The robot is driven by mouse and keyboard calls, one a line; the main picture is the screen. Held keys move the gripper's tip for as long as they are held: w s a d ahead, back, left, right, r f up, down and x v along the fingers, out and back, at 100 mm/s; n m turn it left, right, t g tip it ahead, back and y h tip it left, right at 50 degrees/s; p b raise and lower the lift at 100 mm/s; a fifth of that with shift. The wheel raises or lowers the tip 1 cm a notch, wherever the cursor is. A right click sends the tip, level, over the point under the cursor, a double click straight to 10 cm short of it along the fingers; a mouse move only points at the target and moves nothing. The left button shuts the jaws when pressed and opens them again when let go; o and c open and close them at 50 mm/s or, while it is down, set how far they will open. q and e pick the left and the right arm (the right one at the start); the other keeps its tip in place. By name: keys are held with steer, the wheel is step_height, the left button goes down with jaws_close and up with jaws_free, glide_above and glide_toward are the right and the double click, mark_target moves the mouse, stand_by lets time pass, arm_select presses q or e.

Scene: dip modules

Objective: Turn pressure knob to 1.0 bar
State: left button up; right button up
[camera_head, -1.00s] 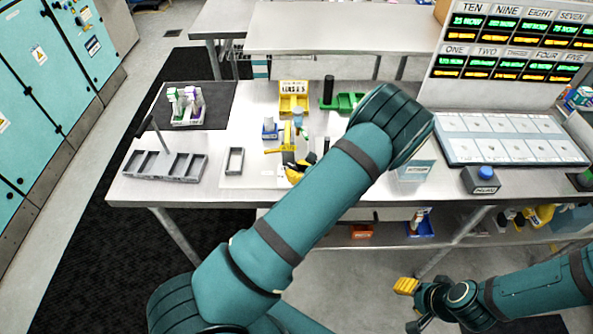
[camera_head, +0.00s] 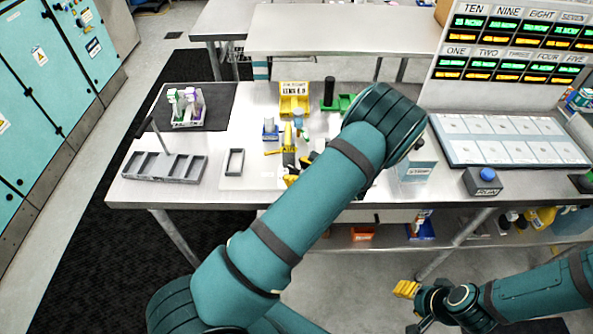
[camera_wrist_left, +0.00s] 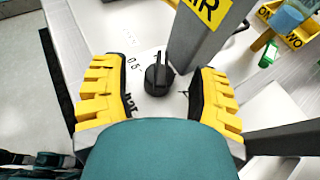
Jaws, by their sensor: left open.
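The black pressure knob (camera_wrist_left: 157,78) stands on a white plate with printed scale marks in the left wrist view. Its raised ridge runs roughly up and down the picture. A "0.5" mark shows to its upper left; another number at lower left is partly covered by a finger. My left gripper (camera_wrist_left: 158,92) is open, with one yellow finger on each side of the knob and gaps between. In the head view my left gripper (camera_head: 297,166) is over the bench, and the knob cannot be made out there. My right gripper (camera_head: 408,300) hangs in front of the bench, its jaws unclear.
A grey post with a yellow "AIR" label (camera_wrist_left: 205,30) stands close beyond the knob. A grey compartment tray (camera_head: 165,166) and small grey frame (camera_head: 235,162) lie to the left. Yellow bins (camera_head: 294,104) stand behind. A blue-button box (camera_head: 483,181) is at right.

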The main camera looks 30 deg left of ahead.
arm_select(q)
steer(key=v, duration=1.2)
steer(key=shift+a, duration=0.1)
